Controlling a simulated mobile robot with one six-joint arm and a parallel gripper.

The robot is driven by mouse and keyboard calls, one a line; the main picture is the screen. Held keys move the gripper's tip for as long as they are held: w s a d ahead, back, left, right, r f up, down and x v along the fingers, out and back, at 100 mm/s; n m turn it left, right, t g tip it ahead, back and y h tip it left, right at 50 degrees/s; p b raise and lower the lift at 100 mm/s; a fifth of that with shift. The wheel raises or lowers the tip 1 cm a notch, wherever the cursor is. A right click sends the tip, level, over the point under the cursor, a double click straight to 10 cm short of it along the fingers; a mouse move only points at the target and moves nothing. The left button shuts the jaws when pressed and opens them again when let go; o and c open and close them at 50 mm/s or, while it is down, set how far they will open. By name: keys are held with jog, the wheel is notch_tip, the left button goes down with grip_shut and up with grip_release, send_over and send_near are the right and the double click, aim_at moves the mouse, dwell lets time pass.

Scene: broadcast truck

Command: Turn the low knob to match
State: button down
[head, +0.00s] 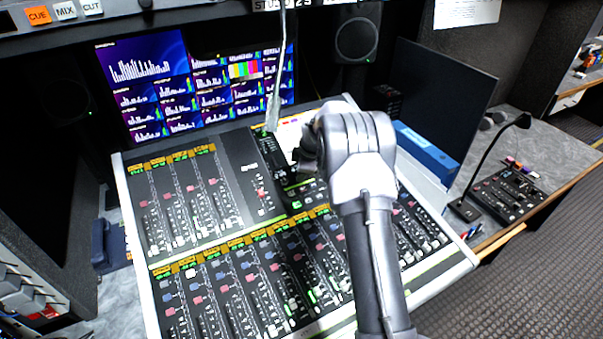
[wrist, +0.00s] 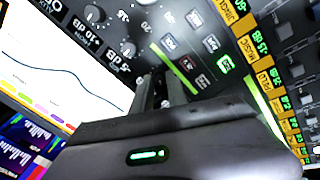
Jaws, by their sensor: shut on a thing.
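My gripper (wrist: 160,92) reaches down to the console's control panel in the wrist view, its fingers close together. It is shut on a small knob, which the fingers and the gripper body mostly hide. I cannot read that knob's label or pointer. In the head view my gripper (head: 297,165) is at the console's upper middle, partly hidden by my arm. The knob itself cannot be made out there.
The mixing console (head: 237,190) carries several rows of faders and buttons around my gripper. A thin gooseneck microphone (head: 275,100) rises just behind it. Monitors (head: 145,85) stand at the back. A blue box (head: 425,150) and a dark screen (head: 440,95) are on the right.

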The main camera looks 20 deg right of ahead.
jog(key=c, duration=1.3)
grip_release()
jog(key=p+v, duration=0.4)
jog(key=v, duration=1.3)
jog(key=shift+r, duration=0.25)
